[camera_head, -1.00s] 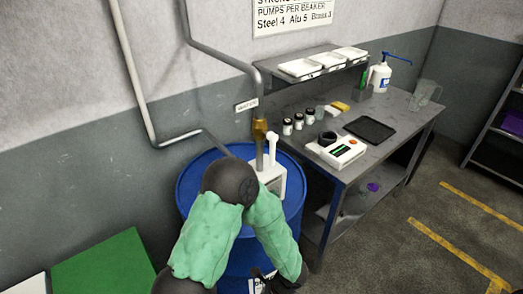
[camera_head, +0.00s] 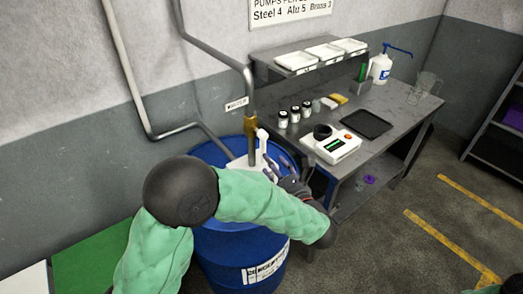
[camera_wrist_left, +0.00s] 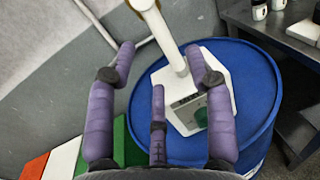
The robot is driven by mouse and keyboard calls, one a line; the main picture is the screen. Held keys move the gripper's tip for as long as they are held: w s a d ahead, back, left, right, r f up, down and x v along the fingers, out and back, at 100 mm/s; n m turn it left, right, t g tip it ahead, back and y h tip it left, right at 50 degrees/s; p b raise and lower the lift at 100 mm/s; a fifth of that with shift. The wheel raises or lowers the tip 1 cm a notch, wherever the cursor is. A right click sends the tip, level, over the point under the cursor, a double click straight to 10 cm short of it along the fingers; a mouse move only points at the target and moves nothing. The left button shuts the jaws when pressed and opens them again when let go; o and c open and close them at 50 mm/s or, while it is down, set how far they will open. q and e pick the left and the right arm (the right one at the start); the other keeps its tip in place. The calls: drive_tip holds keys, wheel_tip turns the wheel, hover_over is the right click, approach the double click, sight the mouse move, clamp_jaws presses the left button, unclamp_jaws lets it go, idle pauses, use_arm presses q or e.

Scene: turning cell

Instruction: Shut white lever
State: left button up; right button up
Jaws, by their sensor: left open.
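The white lever (camera_head: 262,139) stands up from a white box on top of the blue drum (camera_head: 238,245), beside a pipe with a brass fitting. In the left wrist view the lever (camera_wrist_left: 171,50) rises tilted from the white box (camera_wrist_left: 198,88). My left gripper (camera_head: 279,168) is beside the box and below the lever's top. It also shows in the left wrist view (camera_wrist_left: 161,58), its purple fingers spread open. The lever appears between the two outer fingers in that view; I cannot tell whether they touch it. My right gripper is not in view.
A grey workbench (camera_head: 378,97) to the right holds a white scale (camera_head: 338,147), a black tray (camera_head: 367,123), jars and a pump bottle (camera_head: 380,68). Pipes (camera_head: 130,75) run down the wall. A green panel (camera_head: 90,255) lies at lower left. The floor at right is clear.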

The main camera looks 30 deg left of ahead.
sight(262, 151)
use_arm(q)
drive_tip(key=b+x, duration=0.1)
drive_tip(key=x, duration=0.6)
drive_tip(key=shift+w+a, duration=0.2)
drive_tip(key=shift+a, duration=0.15)
clamp_jaws()
